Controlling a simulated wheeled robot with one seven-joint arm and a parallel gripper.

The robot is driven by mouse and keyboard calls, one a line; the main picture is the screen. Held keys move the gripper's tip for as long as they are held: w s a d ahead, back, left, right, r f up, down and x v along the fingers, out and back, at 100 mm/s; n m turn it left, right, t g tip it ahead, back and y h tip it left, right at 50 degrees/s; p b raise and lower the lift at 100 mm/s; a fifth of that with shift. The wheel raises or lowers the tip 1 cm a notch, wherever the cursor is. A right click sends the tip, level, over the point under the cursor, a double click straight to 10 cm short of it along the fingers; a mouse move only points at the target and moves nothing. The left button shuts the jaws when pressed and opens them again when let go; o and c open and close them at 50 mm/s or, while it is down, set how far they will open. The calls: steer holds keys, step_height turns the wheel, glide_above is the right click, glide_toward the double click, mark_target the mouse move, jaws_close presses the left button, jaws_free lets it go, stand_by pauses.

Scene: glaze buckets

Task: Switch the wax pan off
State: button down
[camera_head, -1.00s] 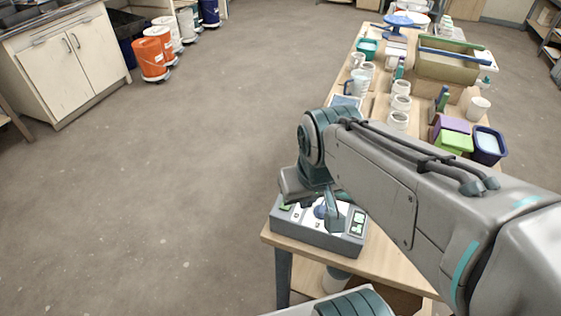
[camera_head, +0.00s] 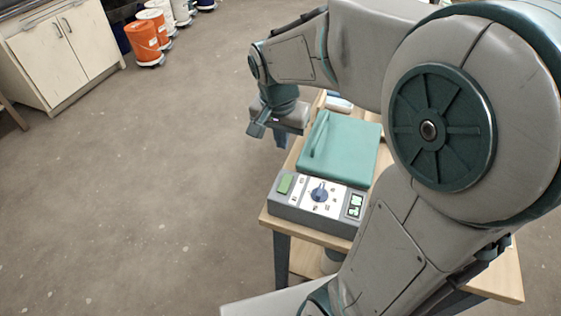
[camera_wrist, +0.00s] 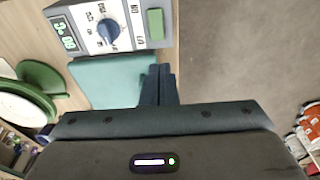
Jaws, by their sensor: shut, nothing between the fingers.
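The wax pan stands at the near left corner of the wooden table, with a teal lid (camera_head: 341,147) and a grey control box (camera_head: 310,214) at its near side. The box has a blue knob (camera_head: 319,193), a green rocker switch (camera_head: 285,184) and a display (camera_head: 355,206). In the wrist view the knob (camera_wrist: 108,31), the green switch (camera_wrist: 155,24) and the lit display (camera_wrist: 63,33) show near the top. I cannot tell which way the rocker is tipped. My gripper (camera_head: 282,141) is shut and empty by the lid's left side; its fingers (camera_wrist: 159,84) are apart from the switch.
My arm hides much of the table behind the pan. Round green and white things (camera_wrist: 38,92) lie at the wrist view's left. Open floor (camera_head: 150,190) lies left of the table. Orange buckets (camera_head: 143,43) stand by a white cabinet (camera_head: 65,52) farther off.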

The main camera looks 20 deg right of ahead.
mark_target(285, 177)
stand_by(0.3)
steer(key=f, duration=0.4)
steer(key=w+d+f, duration=0.1)
steer(key=f, duration=0.9)
steer(key=shift+w+d+p, duration=0.15)
steer(key=shift+w+p, duration=0.2)
